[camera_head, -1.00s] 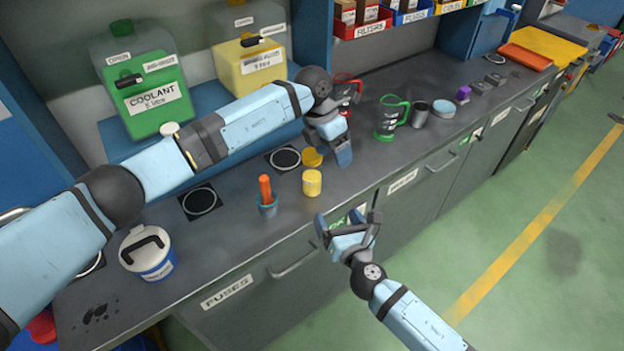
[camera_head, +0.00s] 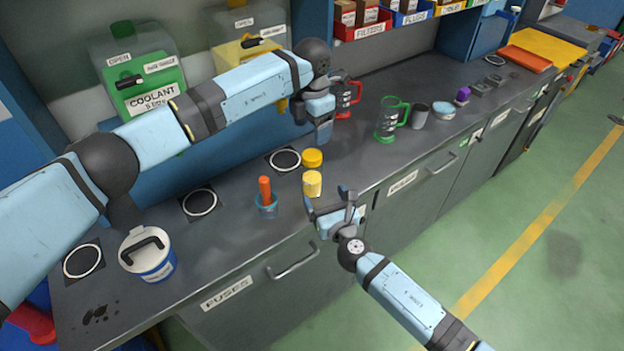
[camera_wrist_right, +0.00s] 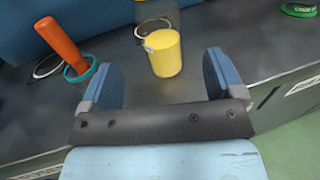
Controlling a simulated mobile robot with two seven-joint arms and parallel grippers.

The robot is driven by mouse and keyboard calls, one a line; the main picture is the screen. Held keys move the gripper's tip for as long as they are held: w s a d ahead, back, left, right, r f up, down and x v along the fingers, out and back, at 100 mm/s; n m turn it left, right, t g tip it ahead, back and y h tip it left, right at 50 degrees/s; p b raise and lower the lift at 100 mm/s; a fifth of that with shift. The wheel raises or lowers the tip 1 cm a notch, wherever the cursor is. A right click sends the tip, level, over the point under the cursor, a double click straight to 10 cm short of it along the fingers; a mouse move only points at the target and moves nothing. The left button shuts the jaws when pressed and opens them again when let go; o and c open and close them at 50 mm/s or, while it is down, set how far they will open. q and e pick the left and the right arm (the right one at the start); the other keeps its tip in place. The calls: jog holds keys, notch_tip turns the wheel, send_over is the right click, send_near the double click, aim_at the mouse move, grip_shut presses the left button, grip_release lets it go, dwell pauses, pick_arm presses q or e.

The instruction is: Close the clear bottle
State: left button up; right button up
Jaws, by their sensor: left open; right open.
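The clear bottle (camera_head: 312,184) stands on the grey counter with yellow contents. In the right wrist view, the bottle (camera_wrist_right: 164,55) is upright between and beyond my right fingers, and its faint clear wall rises above the yellow. A yellow cap (camera_head: 312,157) shows directly above the yellow contents in the head view; I cannot tell whether it sits on the bottle or behind it. My right gripper (camera_head: 328,199) is open and empty at the counter's front edge, close to the bottle. My left gripper (camera_head: 322,138) is open, pointing down, behind and above the cap.
A teal cup with an orange-handled tool (camera_head: 265,190) stands left of the bottle. A white-lidded tub (camera_head: 150,262) is further left. A green mug (camera_head: 388,122), grey cup (camera_head: 419,117) and red mug (camera_head: 345,98) stand right and behind. Bare counter lies between the bottle and mugs.

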aim_at(316, 180)
jog(key=x, duration=0.8)
jog(key=shift+w+a, duration=0.15)
jog(key=shift+w, duration=0.2)
grip_shut()
pick_arm(q)
jog(key=n, duration=1.3)
jog(key=shift+n, duration=0.3)
jog(key=shift+f, duration=0.1)
jog(key=shift+f, duration=3.95)
jog(key=shift+c, duration=0.4)
